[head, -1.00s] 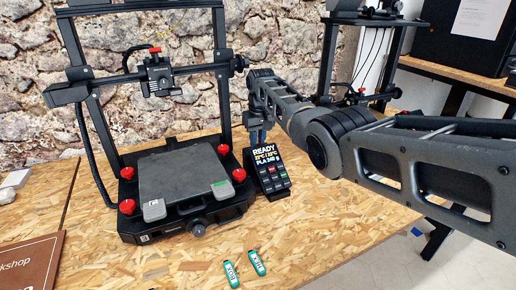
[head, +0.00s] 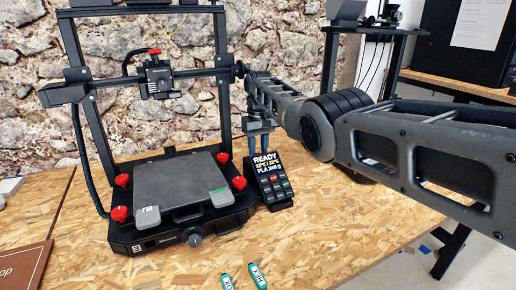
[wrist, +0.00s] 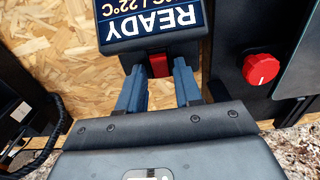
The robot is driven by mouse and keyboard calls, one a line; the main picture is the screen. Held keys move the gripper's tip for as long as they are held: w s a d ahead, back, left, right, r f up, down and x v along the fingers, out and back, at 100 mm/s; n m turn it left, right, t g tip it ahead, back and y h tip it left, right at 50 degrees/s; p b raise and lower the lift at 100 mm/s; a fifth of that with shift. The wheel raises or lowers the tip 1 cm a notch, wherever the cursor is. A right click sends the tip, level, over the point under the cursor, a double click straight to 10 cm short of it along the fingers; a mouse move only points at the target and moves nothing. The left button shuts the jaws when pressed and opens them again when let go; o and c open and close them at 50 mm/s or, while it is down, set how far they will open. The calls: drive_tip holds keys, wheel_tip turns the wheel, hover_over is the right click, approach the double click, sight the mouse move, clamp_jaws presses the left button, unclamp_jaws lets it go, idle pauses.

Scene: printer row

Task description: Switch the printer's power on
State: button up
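The printer (head: 175,175) has a black frame and a grey bed, and stands on the chipboard table. Beside it on the right is its slanted control box (head: 268,180), with a lit screen reading READY, 22°C / 22°C and PLA 240 g. In the wrist view, a red switch (wrist: 159,65) sits on the box's back face. My gripper (head: 259,147) points down behind the box. Its two blue fingers (wrist: 158,72) are apart with nothing between them. Their tips lie either side of the red switch in the picture; whether they touch the box cannot be told.
A red knob (wrist: 261,69) on the printer is close to the right finger in the wrist view. Two green tags (head: 258,275) lie at the table's front, with a brown board (head: 27,270) at the left. A stone wall (head: 195,75) stands behind. The table right of the box is clear.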

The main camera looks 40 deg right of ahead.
drive_tip(key=shift+o, duration=0.9)
wheel_tip(320, 180, up, 8)
drive_tip(key=shift+s+p, duration=0.15)
drive_tip(key=shift+p, duration=0.25)
drive_tip(key=shift+f, duration=0.1)
